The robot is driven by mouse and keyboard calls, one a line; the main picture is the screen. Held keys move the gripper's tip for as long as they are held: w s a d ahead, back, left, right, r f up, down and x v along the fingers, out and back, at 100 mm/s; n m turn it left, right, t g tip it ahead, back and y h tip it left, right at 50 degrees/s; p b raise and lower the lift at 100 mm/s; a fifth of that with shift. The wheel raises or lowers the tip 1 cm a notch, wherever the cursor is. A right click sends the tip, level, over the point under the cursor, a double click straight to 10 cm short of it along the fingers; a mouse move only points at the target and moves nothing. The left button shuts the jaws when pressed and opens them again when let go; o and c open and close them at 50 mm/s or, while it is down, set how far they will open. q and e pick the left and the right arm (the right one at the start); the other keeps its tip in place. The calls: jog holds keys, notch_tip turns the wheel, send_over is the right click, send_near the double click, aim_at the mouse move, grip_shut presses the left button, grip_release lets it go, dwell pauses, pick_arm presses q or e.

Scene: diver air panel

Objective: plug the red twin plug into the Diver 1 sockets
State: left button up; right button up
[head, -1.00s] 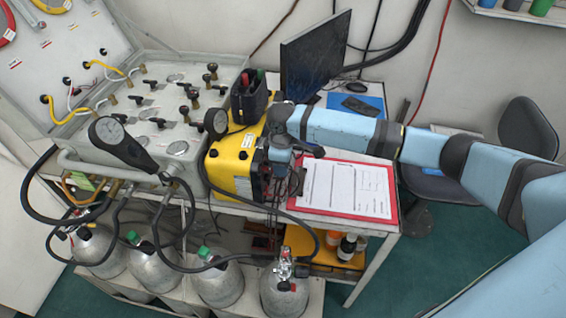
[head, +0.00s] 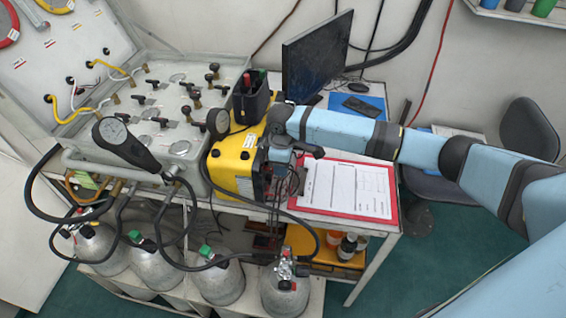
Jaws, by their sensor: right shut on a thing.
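The yellow unit (head: 233,165) stands on the bench beside the grey air panel, its dark front face turned to the right and mostly hidden by my right gripper. My right gripper (head: 277,187) points down close against that face, with dark cables around it. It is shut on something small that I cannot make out. The red twin plug cannot be picked out, and the Diver 1 sockets cannot be read from here. Whether the gripper or its load touches the unit, I cannot tell. My left gripper is out of view.
A red clipboard (head: 393,207) with paper lies right of the gripper. The grey air panel (head: 150,125) fills the left, with a monitor (head: 315,57) behind. Gas cylinders (head: 217,284) stand below, with hoses looping in front.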

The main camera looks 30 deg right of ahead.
jog(key=shift+w+a, duration=0.15)
dwell(0.4)
jog(key=o, duration=1.1)
